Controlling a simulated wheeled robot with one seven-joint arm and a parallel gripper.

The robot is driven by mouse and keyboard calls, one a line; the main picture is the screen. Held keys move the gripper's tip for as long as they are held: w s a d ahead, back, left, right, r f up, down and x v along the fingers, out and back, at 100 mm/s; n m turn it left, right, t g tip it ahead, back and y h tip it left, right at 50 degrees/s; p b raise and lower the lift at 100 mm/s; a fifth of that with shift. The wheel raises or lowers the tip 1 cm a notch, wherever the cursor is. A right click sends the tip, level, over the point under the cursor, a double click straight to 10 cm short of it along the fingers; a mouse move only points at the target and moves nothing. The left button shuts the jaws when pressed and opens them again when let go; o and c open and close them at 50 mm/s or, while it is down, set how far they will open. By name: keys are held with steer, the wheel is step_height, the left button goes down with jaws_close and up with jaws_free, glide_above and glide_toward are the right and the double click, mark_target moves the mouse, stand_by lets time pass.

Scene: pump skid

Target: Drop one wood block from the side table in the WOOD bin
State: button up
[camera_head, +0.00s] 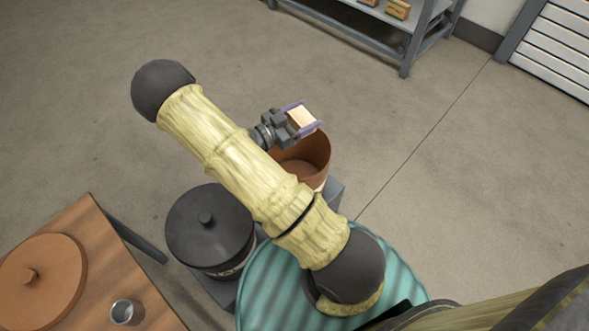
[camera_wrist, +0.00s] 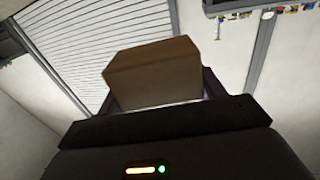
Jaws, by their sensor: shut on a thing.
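My gripper (camera_head: 303,118) is shut on a light wood block (camera_head: 302,117), which sits between its two fingers. The block (camera_wrist: 153,75) also fills the middle of the wrist view, where it looks brown in shadow. In the head view, the gripper and block are above or beside an open brown-orange bin (camera_head: 314,158), partly hidden by my arm. I cannot tell from this angle whether the block is directly over its opening. No label shows on that bin. A black bin (camera_head: 209,226) with a closed, knobbed lid stands to its left; its lettering is mostly hidden.
A wooden table (camera_head: 111,250) at lower left holds a round brown lid (camera_head: 40,280) and a small metal cup (camera_head: 126,312). A teal ribbed round thing (camera_head: 270,290) stands below my arm. A grey shelf (camera_head: 410,40) with small boxes is at the top. The floor on the right is clear.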

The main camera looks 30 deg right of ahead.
step_height(320, 180, down, 6)
steer(key=b, duration=0.5)
steer(key=o, duration=1)
steer(key=shift+w, duration=0.15)
steer(key=shift+o, duration=0.2)
steer(key=shift+a, duration=0.1)
steer(key=shift+r, duration=0.1)
